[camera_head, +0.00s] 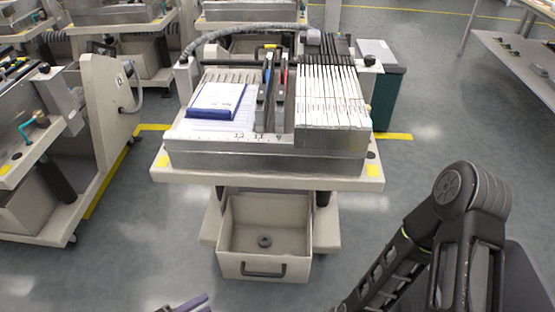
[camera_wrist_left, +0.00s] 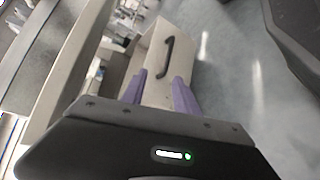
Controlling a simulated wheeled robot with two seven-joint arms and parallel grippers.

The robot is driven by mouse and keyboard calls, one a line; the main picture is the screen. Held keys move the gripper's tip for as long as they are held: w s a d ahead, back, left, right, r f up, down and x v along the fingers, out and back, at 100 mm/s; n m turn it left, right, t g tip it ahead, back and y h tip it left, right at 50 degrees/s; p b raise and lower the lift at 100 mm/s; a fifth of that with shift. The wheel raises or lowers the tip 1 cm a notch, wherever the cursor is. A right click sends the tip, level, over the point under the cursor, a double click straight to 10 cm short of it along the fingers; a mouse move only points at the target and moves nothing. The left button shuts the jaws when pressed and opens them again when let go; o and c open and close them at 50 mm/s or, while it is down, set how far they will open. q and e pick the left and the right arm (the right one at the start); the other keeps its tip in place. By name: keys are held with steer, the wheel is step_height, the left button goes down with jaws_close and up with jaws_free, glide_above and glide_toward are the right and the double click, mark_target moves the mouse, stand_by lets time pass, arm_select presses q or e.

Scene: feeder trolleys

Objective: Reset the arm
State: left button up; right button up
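My left gripper (camera_head: 188,303) shows only as purple fingertips at the bottom edge of the head view. In the left wrist view its two purple fingers (camera_wrist_left: 158,88) stand apart with nothing between them. Beyond them is the front of the open drawer (camera_wrist_left: 160,75) with its dark handle (camera_wrist_left: 168,55); I cannot tell the exact gap. My right arm (camera_head: 440,235) is bent at the lower right of the head view, and its gripper is out of view.
A feeder trolley (camera_head: 270,178) stands ahead, carrying a blue-white box (camera_head: 217,98) and rows of feeders (camera_head: 328,95). Its lower drawer (camera_head: 264,268) holds a small dark round piece (camera_head: 264,241). Another trolley (camera_head: 100,110) stands left. A shelf (camera_head: 515,65) is at right. Grey floor (camera_head: 150,230) is open.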

arm_select(q)
steer(key=s+d+f+m+g+y+b, duration=0.55)
steer(key=s+d+f+g+b, duration=0.25)
steer(key=s+d+f+g, duration=0.3)
steer(key=w+d+r+m+t+y+b, duration=0.2)
steer(key=w+d+m, duration=0.1)
steer(key=m, duration=0.2)
step_height(320, 180, up, 26)
steer(key=s+p, duration=0.1)
steer(key=p, duration=2.4)
steer(key=shift+d+f+g, duration=0.15)
steer(key=shift+d+g, duration=0.15)
